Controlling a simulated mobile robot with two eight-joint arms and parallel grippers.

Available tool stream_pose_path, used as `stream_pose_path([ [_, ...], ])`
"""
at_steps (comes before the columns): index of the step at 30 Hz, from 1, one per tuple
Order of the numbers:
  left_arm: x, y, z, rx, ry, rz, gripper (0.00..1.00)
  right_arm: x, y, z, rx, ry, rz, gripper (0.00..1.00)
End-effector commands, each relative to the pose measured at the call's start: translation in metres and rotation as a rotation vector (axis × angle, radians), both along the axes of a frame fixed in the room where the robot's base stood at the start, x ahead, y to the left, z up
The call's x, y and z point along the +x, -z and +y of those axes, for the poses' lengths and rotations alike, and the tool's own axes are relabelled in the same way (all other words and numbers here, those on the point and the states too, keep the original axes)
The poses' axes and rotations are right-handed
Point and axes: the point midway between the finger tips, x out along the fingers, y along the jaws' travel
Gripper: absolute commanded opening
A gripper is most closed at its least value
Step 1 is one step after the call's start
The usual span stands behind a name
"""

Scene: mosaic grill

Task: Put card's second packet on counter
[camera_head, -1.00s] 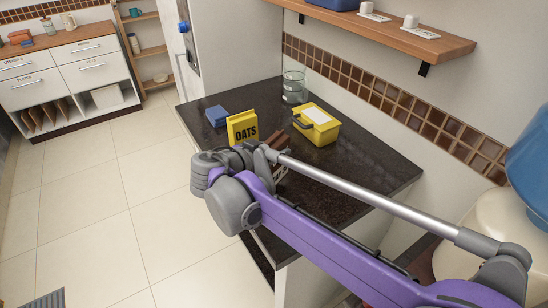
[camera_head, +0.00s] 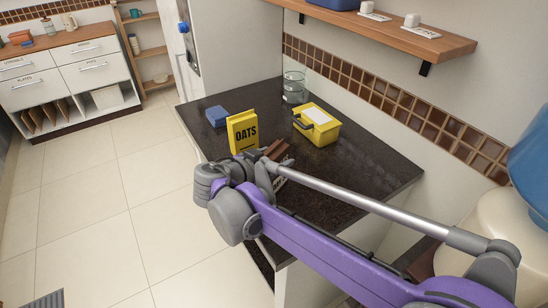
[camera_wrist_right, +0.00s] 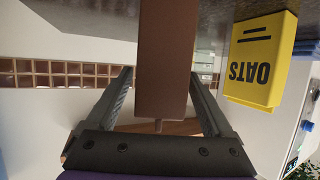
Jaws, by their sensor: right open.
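A brown packet (camera_head: 277,149) stands on the dark counter (camera_head: 345,165) near its front edge, partly hidden behind my right wrist. In the right wrist view, a brown packet (camera_wrist_right: 163,65) fills the space between the open fingers of my right gripper (camera_wrist_right: 163,95). I cannot tell whether either finger touches it. A yellow OATS packet (camera_head: 242,132) stands upright on the counter, left of the brown one; it also shows upside down in the right wrist view (camera_wrist_right: 261,60). No card is clearly readable. My left gripper is not in view.
A wooden shelf (camera_head: 385,35) hangs above. The counter's right part is clear.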

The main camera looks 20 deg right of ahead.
Motion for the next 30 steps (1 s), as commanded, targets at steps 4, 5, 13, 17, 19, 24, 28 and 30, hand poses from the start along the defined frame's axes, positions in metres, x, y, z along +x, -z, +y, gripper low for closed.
stream_pose_path([
  [4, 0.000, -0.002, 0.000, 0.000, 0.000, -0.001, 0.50, -0.005, -0.006, 0.010, 0.001, -0.004, 0.000, 0.86],
  [5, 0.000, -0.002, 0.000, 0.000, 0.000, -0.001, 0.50, -0.007, -0.008, 0.014, 0.001, -0.004, 0.001, 0.86],
  [13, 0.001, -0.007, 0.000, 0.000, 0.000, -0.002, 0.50, -0.034, -0.030, 0.060, 0.001, -0.006, 0.000, 0.86],
  [17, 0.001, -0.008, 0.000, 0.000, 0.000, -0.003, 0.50, -0.045, -0.039, 0.079, 0.001, -0.005, 0.000, 0.86],
  [19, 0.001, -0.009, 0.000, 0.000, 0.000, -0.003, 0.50, -0.050, -0.042, 0.086, 0.000, -0.004, -0.001, 0.86],
  [24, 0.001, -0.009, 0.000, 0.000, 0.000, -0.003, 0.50, -0.056, -0.047, 0.095, 0.000, -0.001, 0.000, 0.86],
  [28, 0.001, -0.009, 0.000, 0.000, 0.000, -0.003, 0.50, -0.057, -0.047, 0.096, 0.000, 0.000, 0.000, 0.86],
  [30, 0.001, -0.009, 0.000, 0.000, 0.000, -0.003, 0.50, -0.057, -0.047, 0.096, 0.000, 0.000, 0.000, 0.86],
])
